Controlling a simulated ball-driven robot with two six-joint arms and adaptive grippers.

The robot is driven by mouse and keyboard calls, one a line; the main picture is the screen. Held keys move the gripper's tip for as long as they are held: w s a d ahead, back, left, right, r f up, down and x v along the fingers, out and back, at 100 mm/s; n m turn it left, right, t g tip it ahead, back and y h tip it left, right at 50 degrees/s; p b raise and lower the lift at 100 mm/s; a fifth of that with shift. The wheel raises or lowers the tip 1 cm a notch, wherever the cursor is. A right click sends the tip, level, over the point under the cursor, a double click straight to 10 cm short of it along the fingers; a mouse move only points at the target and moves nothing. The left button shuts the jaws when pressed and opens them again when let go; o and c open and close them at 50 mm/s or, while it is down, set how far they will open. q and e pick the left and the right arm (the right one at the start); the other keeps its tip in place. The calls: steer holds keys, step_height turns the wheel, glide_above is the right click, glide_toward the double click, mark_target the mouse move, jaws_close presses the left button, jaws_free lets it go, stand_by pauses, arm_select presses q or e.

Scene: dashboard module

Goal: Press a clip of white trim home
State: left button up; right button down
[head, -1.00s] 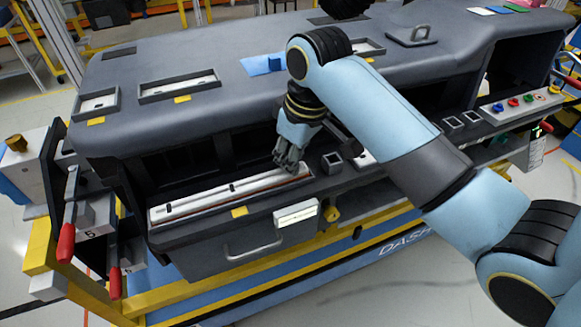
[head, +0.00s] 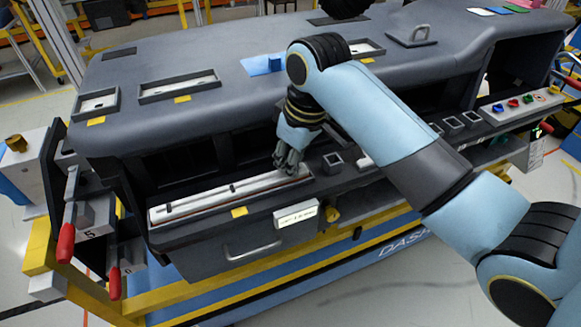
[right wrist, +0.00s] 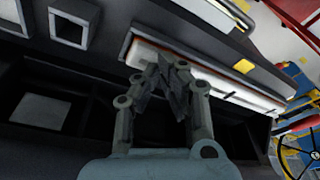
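The white trim (head: 205,203) is a long pale strip with a dark line and small dark marks, lying in a slot along the front ledge of the grey dashboard (head: 240,110). My right gripper (head: 286,168) is over the trim's right end, pointing down, with its fingertips at or just above the strip. In the right wrist view the gripper (right wrist: 168,68) has its fingers drawn together, with nothing seen between them, beside the near end of the trim (right wrist: 222,84). Contact is hard to tell. My left gripper is not in view.
A yellow tag (head: 239,212) sits in front of the trim. A small square socket (head: 332,162) is right of the gripper. A handled drawer (head: 250,246) is below the ledge. Red-handled clamps (head: 66,243) stand at the left end. The dashboard's overhang is close above the ledge.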

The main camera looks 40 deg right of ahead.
steer(key=shift+w+p+v, duration=0.15)
steer(key=shift+p+v, duration=0.25)
steer(key=shift+v, duration=0.4)
steer(key=shift+w+p+v, duration=0.15)
steer(key=shift+p+v, duration=0.25)
steer(key=shift+v, duration=0.35)
steer(key=shift+w+v, duration=0.25)
steer(key=shift+v, duration=0.95)
steer(key=shift+w+v, duration=0.25)
steer(key=shift+v, duration=1)
steer(key=shift+a, duration=0.2)
steer(key=s+m+t+h, duration=0.1)
steer(key=s+m, duration=0.1)
steer(key=s, duration=1.7)
steer(key=d+f+g+b, duration=0.1)
steer(key=d+f+b, duration=0.2)
steer(key=f+b, duration=2.2)
steer(key=s+f, duration=0.6)
steer(key=f, duration=0.8)
steer(key=s+d+f+g, duration=0.1)
steer(key=s+f, duration=0.5)
steer(key=f, duration=0.8)
steer(key=s+f+m, duration=0.1)
steer(key=s+f, duration=0.6)
steer(key=f, duration=0.7)
steer(key=shift+d, duration=0.25)
